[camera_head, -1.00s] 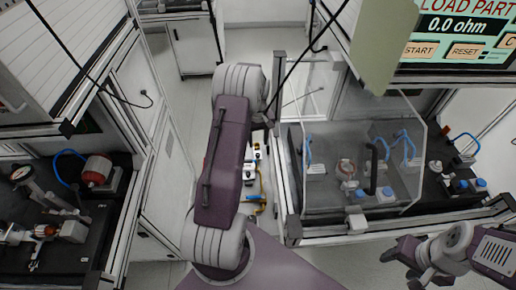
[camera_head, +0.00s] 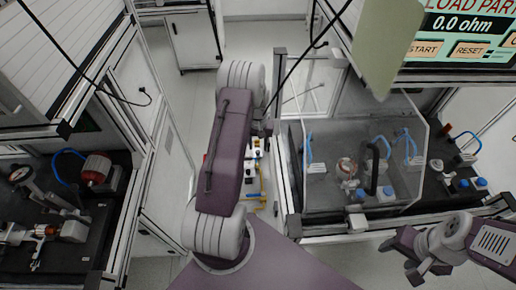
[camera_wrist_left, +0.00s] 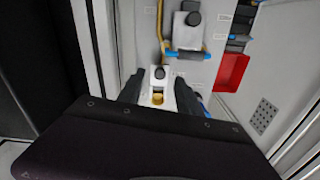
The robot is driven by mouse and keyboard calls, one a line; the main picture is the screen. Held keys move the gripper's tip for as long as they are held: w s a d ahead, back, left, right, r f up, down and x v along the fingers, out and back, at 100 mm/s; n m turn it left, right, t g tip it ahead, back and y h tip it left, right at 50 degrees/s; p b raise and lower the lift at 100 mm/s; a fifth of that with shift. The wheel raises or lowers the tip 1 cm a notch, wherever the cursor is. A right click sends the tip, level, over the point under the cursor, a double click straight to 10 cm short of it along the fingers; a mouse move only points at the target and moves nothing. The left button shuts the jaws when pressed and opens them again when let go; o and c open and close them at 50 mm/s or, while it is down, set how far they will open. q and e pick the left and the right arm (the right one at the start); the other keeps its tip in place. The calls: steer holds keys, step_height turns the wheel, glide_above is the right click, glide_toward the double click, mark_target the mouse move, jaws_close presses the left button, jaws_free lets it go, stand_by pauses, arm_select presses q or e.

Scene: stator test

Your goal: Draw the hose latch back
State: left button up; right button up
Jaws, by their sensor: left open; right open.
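In the left wrist view my left gripper (camera_wrist_left: 158,86) is open, its two dark fingers on either side of a white fitting (camera_wrist_left: 158,84) with a black knob and a brass-coloured end. This fitting may be the hose latch; I cannot tell whether the fingers touch it. Above it are a yellow hose (camera_wrist_left: 160,22) and a white block with a black knob (camera_wrist_left: 192,33) and a blue bar (camera_wrist_left: 187,55). In the head view my left arm hides its gripper and much of this panel. My right gripper (camera_head: 414,262) is open and empty at the lower right.
A red bin (camera_wrist_left: 231,72) is right of the blue bar in the left wrist view. In the head view a clear-covered bench (camera_head: 335,205) stands right of my left arm, and a dark bench (camera_head: 95,240) with instruments stands at the left. Floor shows between them.

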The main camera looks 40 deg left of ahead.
mark_target(258, 152)
arm_select(q)
steer(key=f, duration=0.4)
steer(key=shift+w+a, duration=0.3)
steer(key=shift+w, duration=0.05)
steer(key=shift+s+d+r, duration=0.15)
steer(key=shift+s, duration=0.05)
jaws_close()
stand_by(0.8)
